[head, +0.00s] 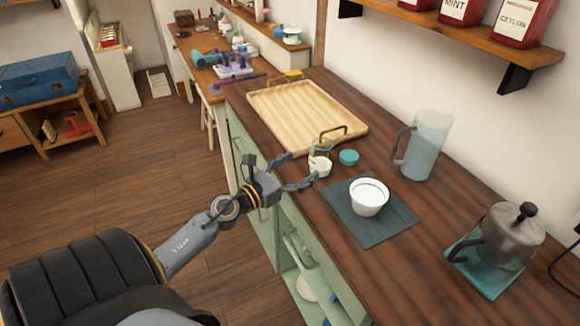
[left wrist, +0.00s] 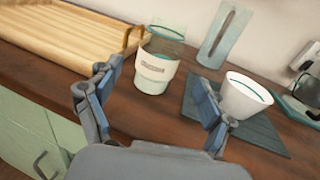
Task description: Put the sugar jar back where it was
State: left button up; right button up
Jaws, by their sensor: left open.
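The sugar jar (head: 320,166), clear glass with a cream lower band, stands upright on the wooden counter by the tray's near corner. In the left wrist view the jar (left wrist: 153,72) shows dark lettering on the band, too small to read. A round teal lid (head: 348,157) lies on the counter to its right. My left gripper (head: 299,169) is open and empty, just left of the jar at the counter's edge. In the left wrist view its spread fingers (left wrist: 155,90) lie either side of the jar, which is ahead and apart from them. My right gripper is not in view.
A wooden tray (head: 300,108) with handles lies behind the jar. A white bowl (head: 369,199) stands on a dark mat (head: 340,208). A glass pitcher (head: 428,145) and a moka pot (head: 507,240) on a teal tile stand right. A shelf with red tins (head: 524,20) hangs above.

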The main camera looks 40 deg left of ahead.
pick_arm(q)
jog(key=s, duration=0.3)
jog(key=shift+a+b, duration=0.2)
jog(key=shift+b, duration=0.15)
